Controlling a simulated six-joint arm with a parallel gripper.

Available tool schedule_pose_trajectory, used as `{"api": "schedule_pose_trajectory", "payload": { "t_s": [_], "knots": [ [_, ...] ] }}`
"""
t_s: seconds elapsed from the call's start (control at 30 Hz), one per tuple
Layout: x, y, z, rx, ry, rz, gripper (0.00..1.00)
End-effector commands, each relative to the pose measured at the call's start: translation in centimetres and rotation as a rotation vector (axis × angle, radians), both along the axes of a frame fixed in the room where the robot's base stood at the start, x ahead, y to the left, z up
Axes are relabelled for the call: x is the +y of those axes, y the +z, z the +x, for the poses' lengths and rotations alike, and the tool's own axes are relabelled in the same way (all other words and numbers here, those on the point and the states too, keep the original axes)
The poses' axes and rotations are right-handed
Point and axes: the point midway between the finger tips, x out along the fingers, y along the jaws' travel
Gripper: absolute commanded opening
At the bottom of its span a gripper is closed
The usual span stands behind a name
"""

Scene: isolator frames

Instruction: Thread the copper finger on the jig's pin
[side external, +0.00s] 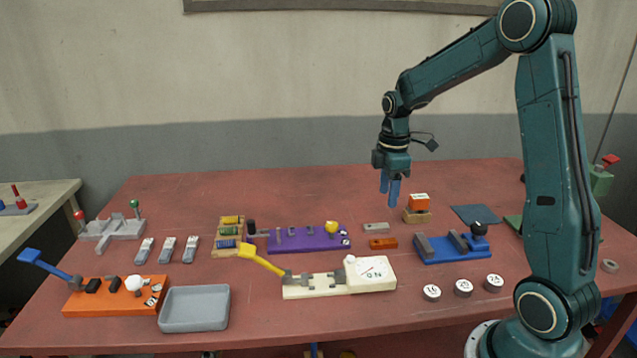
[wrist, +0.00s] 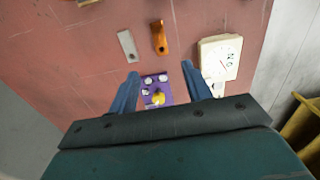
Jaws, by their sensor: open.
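A small copper-orange piece with a hole near one end, which looks like the copper finger (side external: 382,243), lies flat on the red table right of the purple base. It also shows in the wrist view (wrist: 160,38), beyond my fingertips. My gripper (side external: 390,196) hangs in the air above the back of the table, fingers pointing down. In the wrist view its two blue fingers (wrist: 160,72) are apart with nothing held between them. Several fixtures stand on the table; I cannot tell which is the jig, and no pin shows clearly.
A grey flat bar (side external: 376,228) lies behind the copper piece. Nearby are the purple base (side external: 290,244), the blue base (side external: 455,256), the cream gauge base (side external: 325,292) and a wooden block stack (side external: 417,216). A grey tray (side external: 194,326) stands in front.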

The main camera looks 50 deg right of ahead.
Motion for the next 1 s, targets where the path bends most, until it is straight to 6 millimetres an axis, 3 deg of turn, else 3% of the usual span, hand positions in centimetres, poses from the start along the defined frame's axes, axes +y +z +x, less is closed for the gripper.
{"api": "schedule_pose_trajectory", "payload": {
  "t_s": [0.17,0.63,1.0],
  "knots": [
    [0.0,-1.1,0.0,0.003,-0.001,0.001,0.49],
    [0.0,-7.5,-0.1,0.004,-0.001,0.002,0.49],
    [0.0,-8.6,-0.1,0.000,-0.001,0.000,0.49]
  ]
}}
